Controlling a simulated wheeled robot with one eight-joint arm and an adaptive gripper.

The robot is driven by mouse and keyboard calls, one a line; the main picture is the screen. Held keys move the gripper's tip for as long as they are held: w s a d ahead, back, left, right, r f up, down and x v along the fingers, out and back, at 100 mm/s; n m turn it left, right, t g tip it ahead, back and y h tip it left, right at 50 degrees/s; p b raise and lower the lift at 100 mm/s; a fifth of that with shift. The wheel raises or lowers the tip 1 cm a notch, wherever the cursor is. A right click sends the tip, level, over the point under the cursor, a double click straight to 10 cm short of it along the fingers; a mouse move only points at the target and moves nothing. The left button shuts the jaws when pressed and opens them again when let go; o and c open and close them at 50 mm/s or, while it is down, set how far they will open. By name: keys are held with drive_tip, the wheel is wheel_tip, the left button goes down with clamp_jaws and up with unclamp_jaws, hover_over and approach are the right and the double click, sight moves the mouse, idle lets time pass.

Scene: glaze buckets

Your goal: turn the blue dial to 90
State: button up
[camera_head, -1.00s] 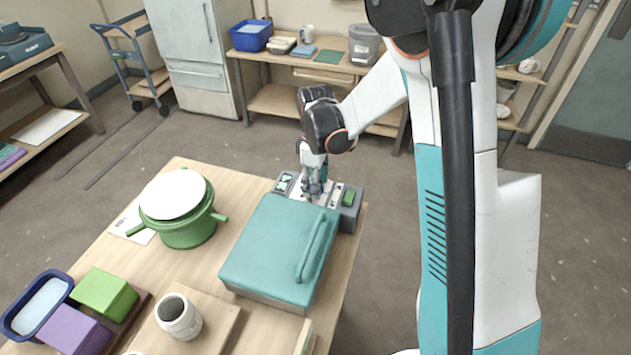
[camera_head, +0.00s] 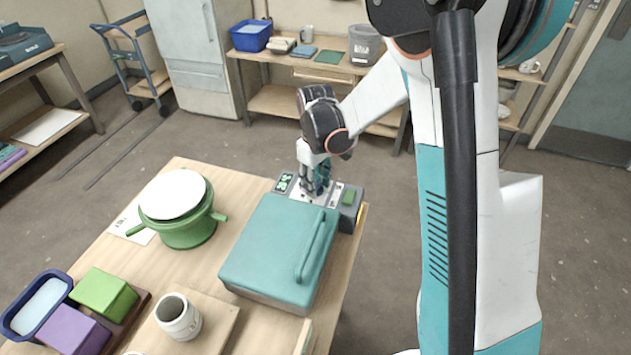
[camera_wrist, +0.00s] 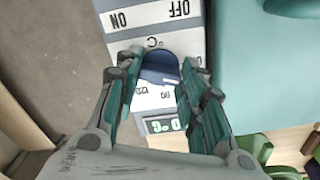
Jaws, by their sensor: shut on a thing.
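The blue dial (camera_wrist: 160,68) shows in the wrist view between my gripper's fingertips, on a light panel with printed numbers, of which "120" is readable. My gripper (camera_wrist: 156,84) has one teal-lined finger on each side of the dial and is shut on it. The dial's pointer and exact setting cannot be made out. In the head view my gripper (camera_head: 317,186) reaches down onto the grey control box (camera_head: 347,216) behind the teal lid (camera_head: 275,245), and it hides the dial there. A green-lit display (camera_wrist: 165,124) sits beside the dial, its digits unclear.
An OFF/ON label (camera_wrist: 150,14) is on the panel near the dial. A green pot (camera_head: 188,232) with a white top stands left of the teal lid. A jar (camera_head: 178,317) and coloured blocks (camera_head: 104,293) are at the front left.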

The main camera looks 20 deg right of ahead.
drive_tip(key=m, duration=0.6)
drive_tip(key=shift+m, duration=0.3)
drive_tip(key=m, duration=0.6)
drive_tip(key=shift+m, duration=0.4)
drive_tip(key=o, duration=1)
drive_tip(key=shift+o, duration=0.2)
wheel_tip(320, 180, up, 12)
